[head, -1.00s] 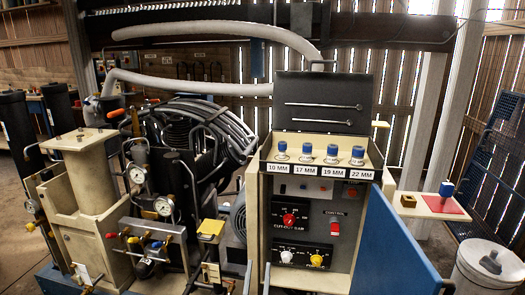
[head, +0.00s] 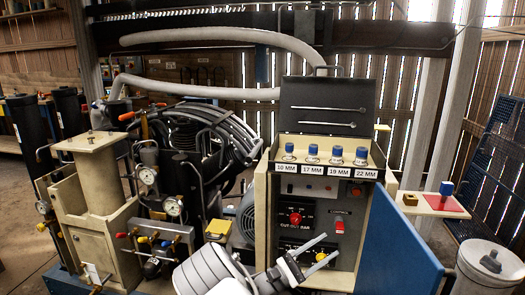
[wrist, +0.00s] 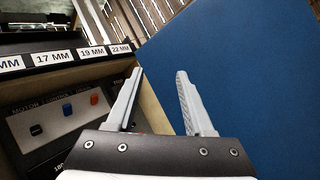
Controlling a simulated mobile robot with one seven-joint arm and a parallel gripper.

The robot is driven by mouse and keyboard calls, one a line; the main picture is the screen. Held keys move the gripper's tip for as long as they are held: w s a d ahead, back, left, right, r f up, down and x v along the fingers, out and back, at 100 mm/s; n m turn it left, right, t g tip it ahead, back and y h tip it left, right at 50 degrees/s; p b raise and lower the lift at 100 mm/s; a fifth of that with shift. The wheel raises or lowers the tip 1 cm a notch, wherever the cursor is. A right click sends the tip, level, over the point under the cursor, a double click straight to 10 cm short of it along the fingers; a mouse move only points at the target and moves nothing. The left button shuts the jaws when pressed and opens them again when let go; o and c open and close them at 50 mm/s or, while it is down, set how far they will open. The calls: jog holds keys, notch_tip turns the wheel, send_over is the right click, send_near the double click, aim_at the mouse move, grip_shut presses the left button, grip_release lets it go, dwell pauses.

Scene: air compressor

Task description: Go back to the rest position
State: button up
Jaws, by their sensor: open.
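My gripper (head: 331,247) is in the lower middle of the head view, in front of the lower part of the control cabinet (head: 343,275). Its two grey fingers are apart with nothing between them. In the wrist view my gripper (wrist: 160,72) points toward the blue door panel (wrist: 235,75). The labelled socket shelf (wrist: 66,56) is to its left there. My gripper hides part of the cabinet's lower switch panel. I cannot tell from the frames whether the fingers touch anything.
Several blue-topped sockets (head: 336,155) stand on the cabinet's shelf. The blue door (head: 395,250) stands open at right. A small side shelf (head: 432,210) holds a blue block on a red pad. Compressor pipes and gauges (head: 165,215) crowd the left.

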jog(key=s+d+r+m+g+y, duration=0.4)
jog(key=s+d+m+g+y, duration=0.1)
jog(key=s+d+g, duration=0.25)
jog(key=s+a+r+m+y, duration=0.1)
jog(key=s+r+m+y, duration=0.2)
jog(key=s+y, duration=0.45)
jog(key=s+a+r+m+y, duration=0.2)
jog(key=s+m+y, duration=0.3)
jog(key=s, duration=0.4)
jog(key=s+a+r+t+y, duration=0.5)
jog(key=s+a+t, duration=0.1)
jog(key=a+t, duration=0.1)
notch_tip(320, 180, up, 17)
jog(key=p, duration=1.7)
jog(key=shift+d+r+m, duration=0.15)
jog(key=shift+d+m, duration=0.15)
jog(key=shift+m, duration=0.1)
jog(key=shift+g, duration=0.25)
